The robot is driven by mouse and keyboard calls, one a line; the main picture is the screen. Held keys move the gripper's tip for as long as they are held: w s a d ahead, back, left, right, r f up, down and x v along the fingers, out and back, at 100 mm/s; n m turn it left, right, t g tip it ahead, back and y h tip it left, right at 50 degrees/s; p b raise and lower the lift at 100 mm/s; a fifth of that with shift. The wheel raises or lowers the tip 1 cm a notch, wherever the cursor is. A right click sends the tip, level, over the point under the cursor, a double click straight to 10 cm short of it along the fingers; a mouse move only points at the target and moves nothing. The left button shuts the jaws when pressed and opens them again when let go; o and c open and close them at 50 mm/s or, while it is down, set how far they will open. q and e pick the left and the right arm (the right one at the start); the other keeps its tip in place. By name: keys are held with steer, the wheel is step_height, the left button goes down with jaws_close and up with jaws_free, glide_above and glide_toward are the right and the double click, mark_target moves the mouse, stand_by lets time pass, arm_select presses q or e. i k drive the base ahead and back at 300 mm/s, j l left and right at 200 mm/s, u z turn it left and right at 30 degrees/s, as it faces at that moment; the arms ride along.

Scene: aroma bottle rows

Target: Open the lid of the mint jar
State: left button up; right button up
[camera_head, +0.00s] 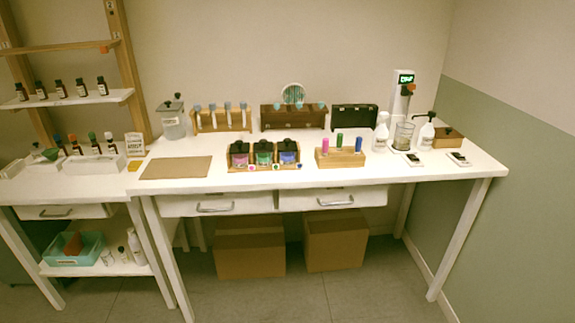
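Three jars with dark lids stand in a row in a low wooden tray (247,168) near the front middle of the white table. They show a pink jar (239,156), a green jar (263,155) and a blue jar (288,155). All three lids look closed. The labels are too small to read, so I cannot confirm which is mint; the green middle one looks the likeliest. Small coloured round marks show along the tray's front. Neither of my grippers is in view.
A brown mat (176,168) lies left of the jars. A wooden block (340,158) with pink, green and blue sticks stands to their right. Wooden racks and a black case (354,117) stand behind. Bottles, a beaker (403,135) and a device with a lit display (405,88) stand at right.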

mark_target(264, 146)
steer(key=i+l, duration=0.1)
steer(key=i, duration=0.35)
steer(key=i+l, duration=0.1)
steer(key=i, duration=0.4)
